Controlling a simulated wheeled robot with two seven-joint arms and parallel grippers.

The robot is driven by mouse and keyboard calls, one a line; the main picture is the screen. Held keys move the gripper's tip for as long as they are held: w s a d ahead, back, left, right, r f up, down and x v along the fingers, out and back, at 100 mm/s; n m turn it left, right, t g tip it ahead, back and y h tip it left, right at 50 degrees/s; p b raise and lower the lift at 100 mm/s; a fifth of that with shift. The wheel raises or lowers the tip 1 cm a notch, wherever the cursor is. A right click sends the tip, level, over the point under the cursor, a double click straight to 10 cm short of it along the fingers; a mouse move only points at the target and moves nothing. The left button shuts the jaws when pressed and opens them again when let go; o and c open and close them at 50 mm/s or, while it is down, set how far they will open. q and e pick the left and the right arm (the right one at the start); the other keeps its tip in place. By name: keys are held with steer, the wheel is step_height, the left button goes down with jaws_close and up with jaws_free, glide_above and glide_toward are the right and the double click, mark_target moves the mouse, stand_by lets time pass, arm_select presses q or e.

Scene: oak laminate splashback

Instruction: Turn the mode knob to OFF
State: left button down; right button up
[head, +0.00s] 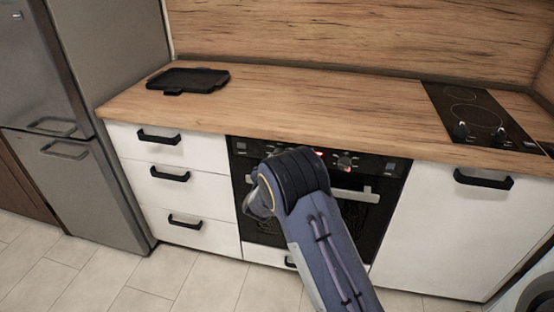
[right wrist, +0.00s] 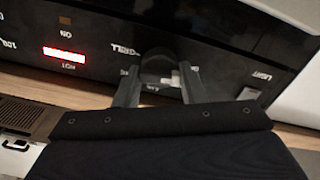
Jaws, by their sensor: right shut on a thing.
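In the right wrist view, my right gripper (right wrist: 158,80) has its two fingers closed on either side of a dark round knob (right wrist: 157,62) on the oven's black control panel (right wrist: 215,40). Small white labels surround the knob; they are partly covered by the fingers and too blurred to read, so its pointer setting cannot be told. In the head view my right arm (head: 325,240) reaches up to the panel and hides this knob and the fingers. Another knob (head: 345,161) shows to the right of the red display (head: 318,152). My left gripper is not in view.
The oven door handle (head: 355,195) lies below the panel, partly behind my arm. A LIGHT button (right wrist: 247,93) is beside the gripped knob. The wooden counter (head: 320,105) above holds a black tray (head: 187,80) and a hob (head: 480,115). White drawers (head: 205,190) are at left.

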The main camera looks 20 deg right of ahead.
steer(key=shift+f, duration=0.15)
steer(key=o, duration=1)
steer(key=v, duration=0.8)
steer(key=shift+w, duration=0.1)
